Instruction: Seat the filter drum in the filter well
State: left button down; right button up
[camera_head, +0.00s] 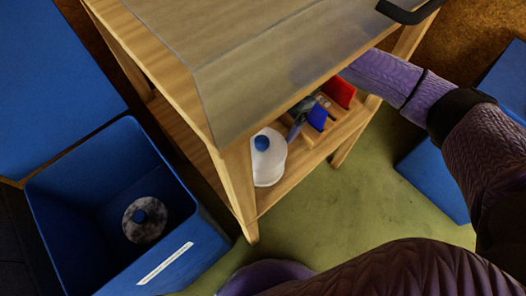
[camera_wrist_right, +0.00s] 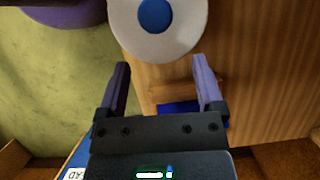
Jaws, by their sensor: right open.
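A white filter drum (camera_head: 268,171) with a blue knob on top stands upright on the lower shelf of the wooden table, near its front corner. It also shows at the top of the right wrist view (camera_wrist_right: 187,35), just beyond my right fingertips. My right gripper (camera_wrist_right: 161,65) is open and empty, its two fingers apart and not around the drum. In the head view the right gripper (camera_head: 300,112) is under the tabletop, partly hidden by it. A second drum, grey and mottled (camera_head: 134,231) with a blue knob, lies in the blue bin. I cannot make out the filter well. My left gripper is not in view.
The blue bin (camera_head: 190,250) stands left of the table. On the lower shelf, a red piece (camera_head: 340,91) and a blue piece (camera_head: 318,117) sit beyond the drum. The tabletop (camera_head: 250,85) overhangs the shelf, and a table leg (camera_head: 241,190) stands close to the drum.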

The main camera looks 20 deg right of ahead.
aim_at(262, 140)
jog(key=a, duration=0.1)
jog(key=s+a+p, duration=0.1)
jog(key=a, duration=0.1)
jog(key=shift+a+r, duration=0.2)
jog(key=b+x, duration=0.1)
jog(key=x, duration=0.2)
jog(key=shift+a+f, duration=0.1)
jog(key=shift+f, duration=0.3)
jog(key=shift+r, duration=0.1)
grip_shut()
dwell(0.5)
